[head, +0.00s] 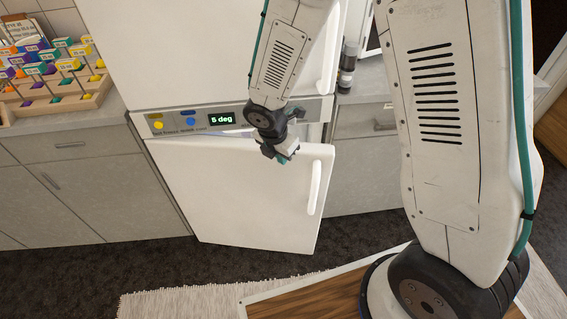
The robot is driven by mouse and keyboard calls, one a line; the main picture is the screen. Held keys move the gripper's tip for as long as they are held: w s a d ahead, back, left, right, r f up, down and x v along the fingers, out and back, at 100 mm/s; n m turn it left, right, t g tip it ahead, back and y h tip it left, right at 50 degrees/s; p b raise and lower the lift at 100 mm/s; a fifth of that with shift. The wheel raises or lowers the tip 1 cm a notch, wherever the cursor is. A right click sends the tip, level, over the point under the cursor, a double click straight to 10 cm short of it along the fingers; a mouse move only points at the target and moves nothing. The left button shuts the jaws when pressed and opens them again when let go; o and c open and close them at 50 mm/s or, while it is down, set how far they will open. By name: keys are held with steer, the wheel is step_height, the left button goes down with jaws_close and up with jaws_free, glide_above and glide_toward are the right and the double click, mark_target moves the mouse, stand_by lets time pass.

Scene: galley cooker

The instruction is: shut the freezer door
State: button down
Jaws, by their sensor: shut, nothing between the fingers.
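The freezer door (230,195) is the white lower door of the fridge-freezer, below the control strip. It stands ajar: its top edge is angled out from the body, with a gap widest at the right. Its pale vertical handle (315,187) is near the right edge. My gripper (284,160) is shut and empty, at the upper part of the door, left of the handle. I cannot tell whether it touches the door. My wrist hides part of the door's top edge and the gap.
The control strip (180,122) reads "5 deg". The upper white door (180,50) looks shut. Grey cabinets (85,190) flank the fridge. A pale rug (150,305) lies in front.

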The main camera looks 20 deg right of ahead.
steer(key=s+a+f+n+g+h, duration=0.2)
steer(key=s+a+f+n+h, duration=0.15)
steer(key=s+a+n, duration=0.45)
steer(key=d+f+n+h, duration=0.1)
steer(key=d+f+n, duration=0.6)
steer(key=d+n, duration=0.3)
steer(key=shift+w+d+f+n+h, duration=0.25)
steer(key=shift+w+d+n+h, duration=0.15)
steer(key=shift+d, duration=1.1)
steer(key=shift+w, duration=0.1)
